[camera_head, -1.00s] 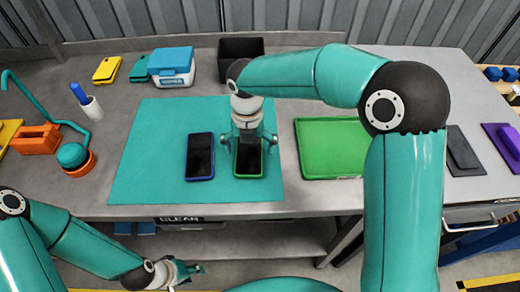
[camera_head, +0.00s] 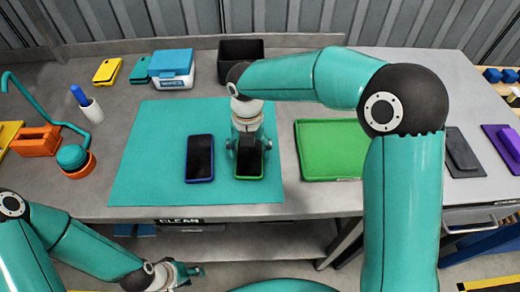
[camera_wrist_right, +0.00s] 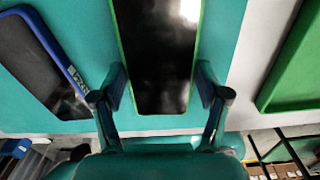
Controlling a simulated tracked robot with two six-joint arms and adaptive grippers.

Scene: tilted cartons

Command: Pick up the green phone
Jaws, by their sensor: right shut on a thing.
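The green phone (camera_head: 249,165) has a black screen and a green edge. It lies screen up on the teal mat (camera_head: 150,130). My right gripper (camera_head: 248,146) reaches down over it with a finger on each side, shut on its long edges. In the right wrist view the green phone (camera_wrist_right: 156,55) lies between the two fingers of my right gripper (camera_wrist_right: 160,92). No lift off the mat can be made out. My left gripper (camera_head: 190,271) hangs low in front of the bench; its fingers are too small to judge.
A blue-edged phone (camera_head: 200,158) lies close to the left of the green phone. A green tray (camera_head: 330,150) is to the right. A black bin (camera_head: 240,60) and a blue-lidded box (camera_head: 172,68) stand behind. An orange soldering stand (camera_head: 75,162) is at the left.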

